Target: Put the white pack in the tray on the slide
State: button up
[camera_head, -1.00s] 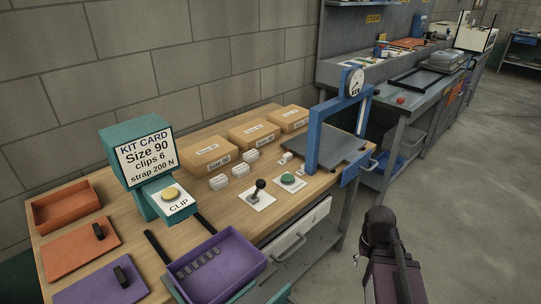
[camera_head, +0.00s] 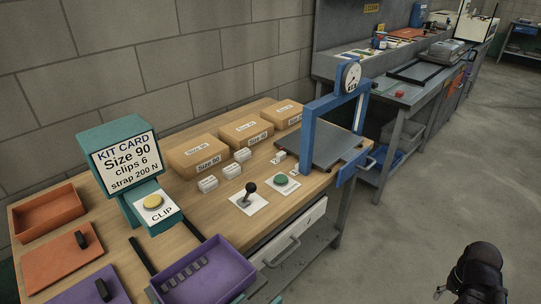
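Small white packs stand on the wooden bench in front of the cardboard boxes: one at the front left (camera_head: 207,185), one in the middle (camera_head: 232,171) and one behind (camera_head: 242,155). Another small white item (camera_head: 279,157) lies near the blue press frame. Which pack the task means, I cannot tell. The purple tray (camera_head: 238,277) sits on dark slide rails (camera_head: 143,254) at the bench's front edge. It holds a row of several grey clips (camera_head: 183,273). A dark part of my arm shows at the lower right, apart from the bench.
A teal kit card stand (camera_head: 125,160) reads Size 90, clips 6, strap 200 N. An orange tray (camera_head: 50,213) is far left. Floor at right is clear.

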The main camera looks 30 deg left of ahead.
aim_at(212, 280)
jog(key=z, duration=0.6)
jog(key=i, duration=0.6)
jog(key=u, duration=2.6)
jog(key=i, duration=0.25)
jog(key=z, duration=0.55)
